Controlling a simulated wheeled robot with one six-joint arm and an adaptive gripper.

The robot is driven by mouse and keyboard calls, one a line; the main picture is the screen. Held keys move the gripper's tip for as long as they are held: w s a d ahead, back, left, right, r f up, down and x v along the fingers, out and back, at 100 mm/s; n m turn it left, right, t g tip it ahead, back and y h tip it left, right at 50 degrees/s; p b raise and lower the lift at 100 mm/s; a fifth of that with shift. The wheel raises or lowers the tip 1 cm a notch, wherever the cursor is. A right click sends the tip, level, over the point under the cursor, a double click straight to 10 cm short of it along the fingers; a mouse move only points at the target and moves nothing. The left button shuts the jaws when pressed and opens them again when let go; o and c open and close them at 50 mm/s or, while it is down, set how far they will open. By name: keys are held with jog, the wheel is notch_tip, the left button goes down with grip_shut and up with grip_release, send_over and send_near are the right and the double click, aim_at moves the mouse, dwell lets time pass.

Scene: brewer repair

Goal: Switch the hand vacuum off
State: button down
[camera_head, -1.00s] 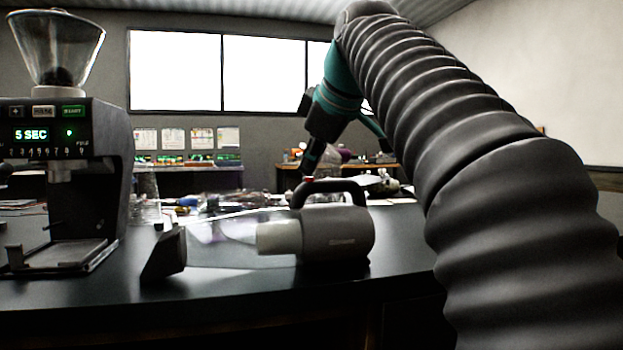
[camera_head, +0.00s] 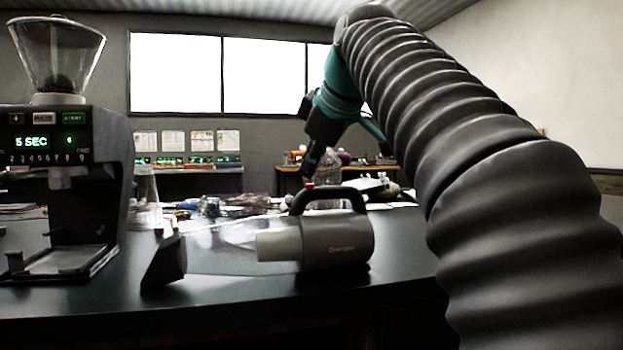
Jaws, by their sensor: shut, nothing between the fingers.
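The hand vacuum (camera_head: 335,240) lies on the dark counter, its clear nozzle (camera_head: 215,248) pointing left and its black loop handle (camera_head: 352,192) on top. A small red button (camera_head: 309,186) shows at the front top of the handle. My gripper (camera_head: 308,172) is shut and empty, pointing down just above the red button. A small gap seems to show between the fingertips and the button. I cannot tell how the switch is set.
A coffee grinder (camera_head: 105,185) with a clear hopper stands at the left of the counter (camera_head: 250,305). A clear glass flask (camera_head: 146,200) stands beside it. Clutter (camera_head: 235,205) lies behind the vacuum. The counter front is clear.

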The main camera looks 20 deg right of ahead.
aim_at(310, 185)
jog(key=shift+r, duration=0.15)
notch_tip(310, 185, up, 3)
jog(key=p, duration=0.2)
jog(key=shift+f+p, duration=0.2)
jog(key=shift+p, duration=0.15)
jog(key=shift+r, duration=1.7)
